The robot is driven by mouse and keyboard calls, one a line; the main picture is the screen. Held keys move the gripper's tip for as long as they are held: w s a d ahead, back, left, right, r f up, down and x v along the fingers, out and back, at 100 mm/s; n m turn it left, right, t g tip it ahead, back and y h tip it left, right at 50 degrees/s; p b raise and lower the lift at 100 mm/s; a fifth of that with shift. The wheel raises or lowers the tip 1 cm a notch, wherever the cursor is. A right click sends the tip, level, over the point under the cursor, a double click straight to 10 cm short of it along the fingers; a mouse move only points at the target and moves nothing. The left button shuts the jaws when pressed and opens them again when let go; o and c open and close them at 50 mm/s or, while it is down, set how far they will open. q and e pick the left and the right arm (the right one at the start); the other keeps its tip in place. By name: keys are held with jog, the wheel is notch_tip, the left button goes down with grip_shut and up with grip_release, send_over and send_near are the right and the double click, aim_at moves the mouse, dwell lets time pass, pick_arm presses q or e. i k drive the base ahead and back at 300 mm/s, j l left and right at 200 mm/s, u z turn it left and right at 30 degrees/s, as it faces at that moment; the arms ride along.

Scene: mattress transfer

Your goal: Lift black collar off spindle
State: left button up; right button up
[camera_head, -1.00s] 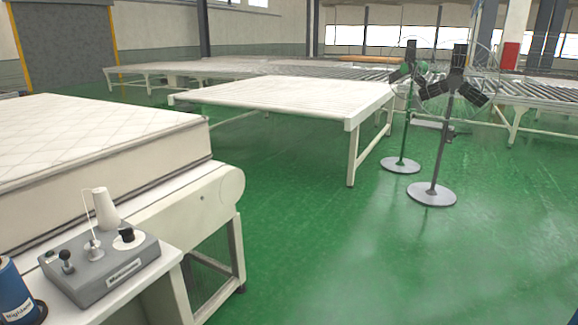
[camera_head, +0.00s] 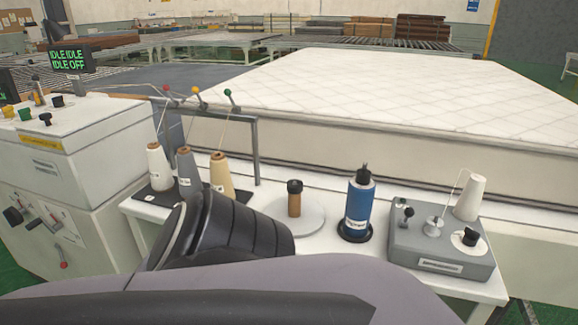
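A dark collar-like piece (camera_head: 294,186) sits on top of a short tan spindle (camera_head: 294,206). The spindle stands upright on a round pale disc (camera_head: 312,219) on the white bench. A part of my own arm, grey with a black ribbed section, fills the lower front and covers the disc's left side. It ends close to the spindle in the picture, but I cannot tell the true gap. Neither gripper's fingers show in the view.
A blue bottle (camera_head: 361,207) and a grey device (camera_head: 440,250) with a white cone stand right of the spindle. Several thread cones (camera_head: 187,172) stand left under a metal frame (camera_head: 254,150). A quilted mattress (camera_head: 420,95) lies behind. A control cabinet (camera_head: 75,160) is at left.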

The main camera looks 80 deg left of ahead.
aim_at(291, 189)
jog(key=u, duration=1.25)
